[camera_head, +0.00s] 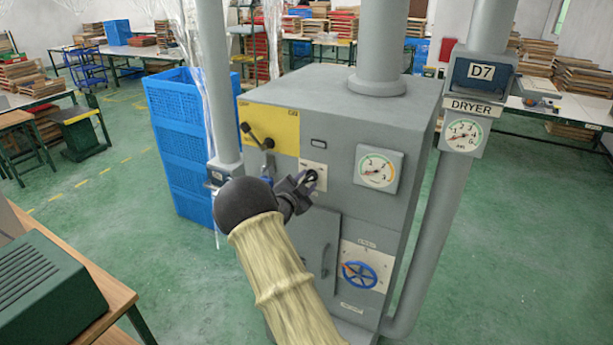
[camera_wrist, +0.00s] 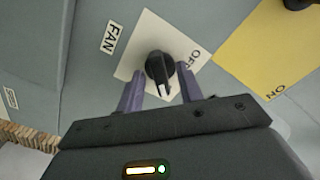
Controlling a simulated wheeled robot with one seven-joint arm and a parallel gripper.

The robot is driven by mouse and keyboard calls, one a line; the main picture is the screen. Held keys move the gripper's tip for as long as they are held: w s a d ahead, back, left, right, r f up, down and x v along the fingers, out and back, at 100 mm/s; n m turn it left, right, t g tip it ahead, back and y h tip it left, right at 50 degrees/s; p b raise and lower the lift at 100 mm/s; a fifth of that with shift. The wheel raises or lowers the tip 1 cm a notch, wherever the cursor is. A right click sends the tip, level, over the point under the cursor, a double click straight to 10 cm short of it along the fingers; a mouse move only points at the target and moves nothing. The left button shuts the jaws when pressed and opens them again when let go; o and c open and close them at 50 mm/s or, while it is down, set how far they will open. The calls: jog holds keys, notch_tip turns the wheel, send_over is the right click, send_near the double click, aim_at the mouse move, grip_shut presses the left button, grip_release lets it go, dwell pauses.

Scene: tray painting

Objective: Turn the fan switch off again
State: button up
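The fan switch is a black knob (camera_wrist: 160,68) with a white pointer mark, on a cream plate (camera_wrist: 185,48) beside a FAN label (camera_wrist: 111,37). In the wrist view the pointer mark faces down toward my gripper, and the lettering at the plate's right edge looks like OFF. My gripper (camera_wrist: 160,82) has its two purple fingers on either side of the knob, open, with a gap showing at each side. In the head view my gripper (camera_head: 309,182) is at the cream plate (camera_head: 321,170) on the grey dryer's front, hiding part of the knob.
The grey dryer (camera_head: 345,105) carries a yellow panel (camera_head: 284,122) with a black lever, a round gauge (camera_head: 377,170) and a blue handwheel (camera_head: 360,275). Blue crates (camera_head: 180,125) stand to its left. A wooden bench (camera_head: 95,290) is at the front left.

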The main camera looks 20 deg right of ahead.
jog(key=shift+w+d, duration=0.2)
jog(key=shift+d, duration=0.05)
grip_shut()
